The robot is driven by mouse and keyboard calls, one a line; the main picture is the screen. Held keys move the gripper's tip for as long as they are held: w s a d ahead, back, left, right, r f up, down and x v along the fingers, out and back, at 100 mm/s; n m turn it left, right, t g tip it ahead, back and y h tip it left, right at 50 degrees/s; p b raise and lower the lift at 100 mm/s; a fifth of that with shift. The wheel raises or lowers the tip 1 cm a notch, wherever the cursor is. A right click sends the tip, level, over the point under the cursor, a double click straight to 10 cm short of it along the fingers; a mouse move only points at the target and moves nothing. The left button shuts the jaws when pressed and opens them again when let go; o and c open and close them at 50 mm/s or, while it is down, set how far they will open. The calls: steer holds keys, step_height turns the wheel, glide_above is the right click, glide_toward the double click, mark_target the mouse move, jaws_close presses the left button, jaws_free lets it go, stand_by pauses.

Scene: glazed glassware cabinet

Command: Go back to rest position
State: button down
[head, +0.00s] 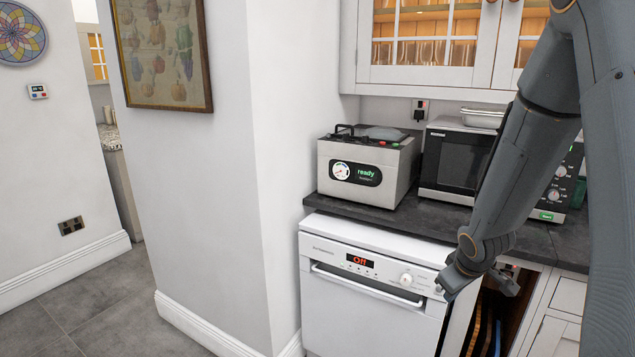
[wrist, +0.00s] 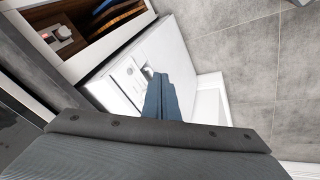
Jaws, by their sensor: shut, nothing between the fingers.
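My gripper (head: 449,287) hangs at the lower end of my arm, in front of the white dishwasher's right side and below the worktop edge. In the wrist view its fingers (wrist: 158,86) are together with nothing between them, against the white appliance front. The glazed cabinet (head: 425,48) hangs on the wall above the worktop. Its doors look shut, and glassware shows behind the panes. My arm hides part of its right side.
The dishwasher (head: 365,300) is closed and reads "Off". A vacuum sealer (head: 365,168) and a microwave (head: 455,160) stand on the dark worktop. An open compartment (wrist: 95,25) holding upright boards is beside the dishwasher. Clear grey floor (head: 120,300) lies left, past a white wall corner.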

steer(key=s+a+r+m+g, duration=0.2)
steer(key=s+a+r, duration=0.1)
steer(key=s+a, duration=0.4)
steer(key=s+a+r+m+g+y, duration=0.1)
steer(key=s+a+r+m, duration=0.2)
steer(key=s+a, duration=0.4)
steer(key=s, duration=0.5)
steer(key=shift+r+g, duration=0.25)
steer(key=shift+g, duration=0.15)
steer(key=shift+a, duration=0.1)
stand_by(0.4)
